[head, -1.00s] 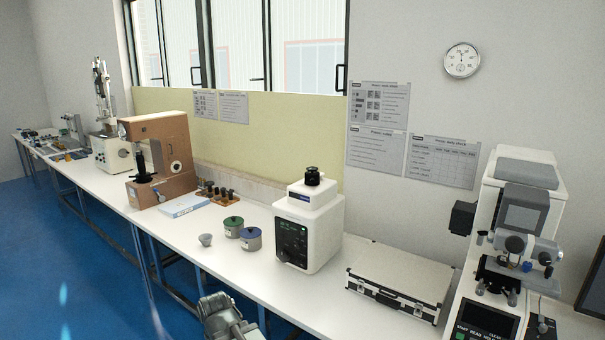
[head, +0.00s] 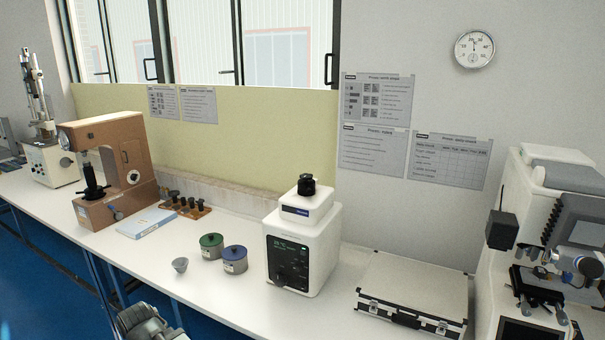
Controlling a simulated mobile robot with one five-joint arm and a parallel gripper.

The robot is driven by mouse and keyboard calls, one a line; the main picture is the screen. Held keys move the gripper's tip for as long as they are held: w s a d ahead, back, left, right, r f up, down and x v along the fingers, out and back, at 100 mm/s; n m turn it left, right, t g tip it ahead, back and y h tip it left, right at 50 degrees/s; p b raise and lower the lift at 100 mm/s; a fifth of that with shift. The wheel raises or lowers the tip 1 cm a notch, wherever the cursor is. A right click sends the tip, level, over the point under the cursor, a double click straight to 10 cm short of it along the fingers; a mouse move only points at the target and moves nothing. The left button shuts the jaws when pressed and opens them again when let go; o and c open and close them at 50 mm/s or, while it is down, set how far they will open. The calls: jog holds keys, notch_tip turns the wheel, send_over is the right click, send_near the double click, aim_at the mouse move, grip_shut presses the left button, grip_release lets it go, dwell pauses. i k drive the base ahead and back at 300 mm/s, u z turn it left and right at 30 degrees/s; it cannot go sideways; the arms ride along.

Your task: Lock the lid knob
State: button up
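A black lid knob (head: 306,185) sits on top of a white box-shaped machine (head: 318,232) in the middle of the bench. The machine has a dark control panel (head: 289,262) on its front. Whether the knob is locked cannot be told from here. A grey metal part of my arm (head: 148,324) shows at the bottom left, in front of the bench edge and well apart from the machine. My gripper's fingers cannot be made out.
A brown tester (head: 112,165) stands farther left. The bench front is clear.

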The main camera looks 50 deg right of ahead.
aim_at(304, 176)
jog(key=z, duration=0.15)
jog(key=i, duration=0.85)
jog(key=z, duration=0.35)
jog(key=k, duration=0.7)
jog(key=z, duration=0.25)
jog(key=i, duration=0.7)
jog(key=u, duration=0.15)
